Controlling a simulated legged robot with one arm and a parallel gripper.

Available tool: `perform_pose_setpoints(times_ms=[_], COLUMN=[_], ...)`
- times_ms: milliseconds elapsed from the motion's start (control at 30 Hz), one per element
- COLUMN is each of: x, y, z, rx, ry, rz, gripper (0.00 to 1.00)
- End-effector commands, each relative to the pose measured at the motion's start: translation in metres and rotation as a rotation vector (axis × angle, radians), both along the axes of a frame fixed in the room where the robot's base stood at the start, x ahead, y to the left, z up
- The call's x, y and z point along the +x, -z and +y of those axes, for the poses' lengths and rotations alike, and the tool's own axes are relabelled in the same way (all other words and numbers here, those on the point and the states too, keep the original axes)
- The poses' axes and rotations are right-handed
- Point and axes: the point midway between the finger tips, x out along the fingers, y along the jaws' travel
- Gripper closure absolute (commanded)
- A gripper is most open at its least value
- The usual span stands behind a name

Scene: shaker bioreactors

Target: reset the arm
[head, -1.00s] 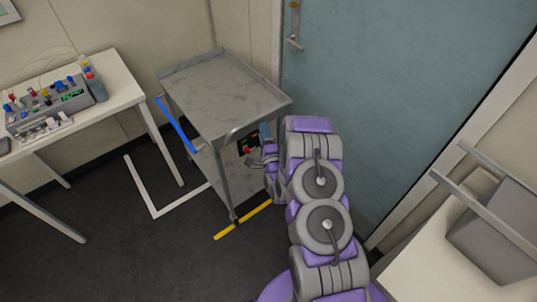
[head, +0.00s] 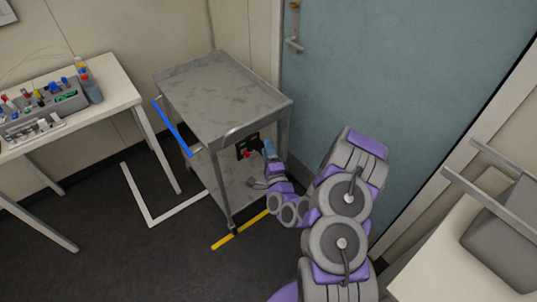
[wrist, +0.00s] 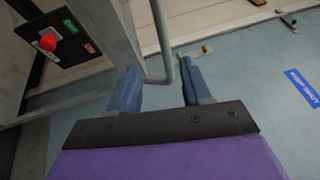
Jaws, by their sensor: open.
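My gripper (head: 268,152) is at the right side of the grey cart (head: 222,90), below its top level and in front of the blue-grey door. In the wrist view my gripper (wrist: 157,88) shows two blue fingers spread apart with nothing held between them. A bent grey bar (wrist: 163,45) shows between and beyond the fingertips; I cannot tell whether it touches them. My arm (head: 340,215) reaches up from the bottom of the head view, bent, with its wrist end to the left.
A white table (head: 110,88) with a device stands left. A counter (head: 430,265) is at right. Dark floor is open at lower left.

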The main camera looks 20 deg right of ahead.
Motion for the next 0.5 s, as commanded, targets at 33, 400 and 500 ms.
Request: perform_pose_setpoints(times_ms=[33, 400, 500], x=[-0.0050, -0.0141, -0.0140], y=[0.0022, 0.0024, 0.0023], z=[-0.0003, 0.0019, 0.0018], rx=[0.003, 0.002, 0.002], ry=[0.001, 0.001, 0.001], rz=[0.003, 0.000, 0.000], gripper=[0.52, 0.52, 0.52])
